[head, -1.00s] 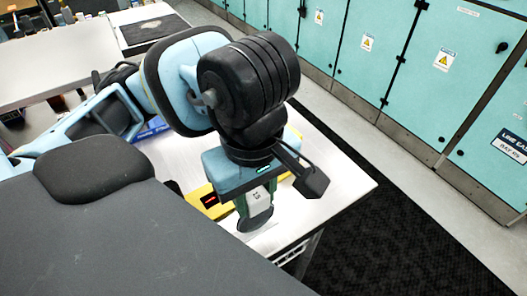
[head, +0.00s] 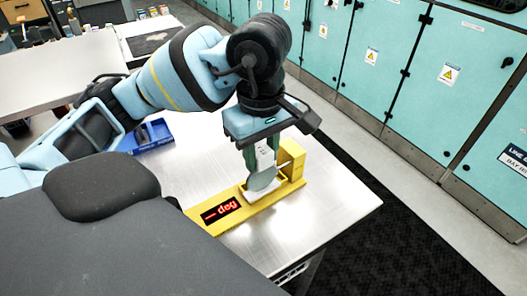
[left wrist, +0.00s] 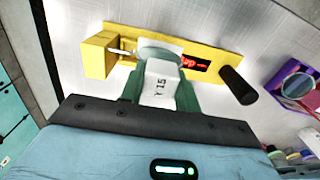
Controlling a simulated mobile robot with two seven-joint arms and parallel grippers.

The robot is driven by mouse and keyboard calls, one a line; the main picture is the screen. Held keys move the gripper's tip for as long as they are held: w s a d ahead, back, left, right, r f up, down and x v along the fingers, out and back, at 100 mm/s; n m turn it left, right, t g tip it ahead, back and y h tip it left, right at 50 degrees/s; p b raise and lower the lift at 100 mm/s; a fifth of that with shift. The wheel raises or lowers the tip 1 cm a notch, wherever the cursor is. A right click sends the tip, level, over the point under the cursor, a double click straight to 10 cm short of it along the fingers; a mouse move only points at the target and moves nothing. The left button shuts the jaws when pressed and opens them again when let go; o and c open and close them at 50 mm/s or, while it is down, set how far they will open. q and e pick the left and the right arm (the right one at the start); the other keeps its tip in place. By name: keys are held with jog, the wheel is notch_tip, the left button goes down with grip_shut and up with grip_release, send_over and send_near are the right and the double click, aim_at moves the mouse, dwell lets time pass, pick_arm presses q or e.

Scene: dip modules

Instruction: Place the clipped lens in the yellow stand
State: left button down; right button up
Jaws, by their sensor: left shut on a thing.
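The round, clear lens hangs below the fingers, over the stand's base beside the block. I cannot tell whether it touches the stand. My right gripper is not in view.
A black cylinder (left wrist: 237,85) is near the stand in that view. Teal cabinets (head: 400,75) stand beyond the table's right edge (head: 350,180).

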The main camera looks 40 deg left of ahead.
pick_arm(q)
jog(key=w+a+f, duration=0.2)
jog(key=w, duration=0.1)
jog(key=shift+w+f, duration=0.15)
jog(key=shift+f, duration=0.8)
jog(key=shift+f, duration=0.15)
jog(key=c, duration=1)
grip_release()
